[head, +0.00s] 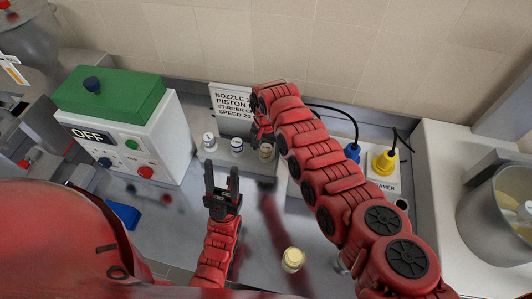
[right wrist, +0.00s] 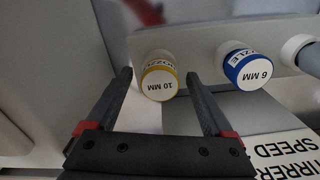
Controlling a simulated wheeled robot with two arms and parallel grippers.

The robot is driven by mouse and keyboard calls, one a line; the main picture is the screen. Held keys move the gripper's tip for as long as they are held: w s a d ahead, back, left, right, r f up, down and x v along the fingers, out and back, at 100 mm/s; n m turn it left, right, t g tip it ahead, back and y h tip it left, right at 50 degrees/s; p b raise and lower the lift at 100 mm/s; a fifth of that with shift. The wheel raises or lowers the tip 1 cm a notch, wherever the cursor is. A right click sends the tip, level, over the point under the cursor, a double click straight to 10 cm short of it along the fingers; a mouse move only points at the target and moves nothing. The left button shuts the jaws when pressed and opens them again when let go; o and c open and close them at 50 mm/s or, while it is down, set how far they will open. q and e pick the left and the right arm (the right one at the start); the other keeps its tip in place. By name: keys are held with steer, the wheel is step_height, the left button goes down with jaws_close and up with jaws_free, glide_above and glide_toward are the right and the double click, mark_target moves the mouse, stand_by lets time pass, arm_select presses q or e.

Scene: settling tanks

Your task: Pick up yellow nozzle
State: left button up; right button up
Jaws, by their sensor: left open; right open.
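The yellow nozzle (right wrist: 160,80) has a white cap face marked "10 MM" and a yellow ring. It stands in a grey rack (right wrist: 196,54). In the head view the nozzle (head: 266,152) is the rightmost of three. My right gripper (right wrist: 159,76) is open, one finger on each side of the nozzle in the wrist view. Whether the fingers touch it, I cannot tell. In the head view my right gripper (head: 262,133) is just behind the nozzle and partly hidden by its arm. My left gripper (head: 221,174) is open and empty, in front of the rack.
A blue-ringed "6 MM" nozzle (right wrist: 247,67) stands beside the yellow one, with another nozzle (head: 210,142) beyond. A sign (head: 231,103) stands behind the rack. A control box (head: 140,130) is left. A pale yellow-topped container (head: 292,259) stands in front; yellow (head: 385,162) and blue (head: 352,152) plugs are right.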

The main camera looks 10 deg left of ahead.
steer(key=shift+r, duration=0.1)
steer(key=shift+c, duration=0.2)
jaws_close()
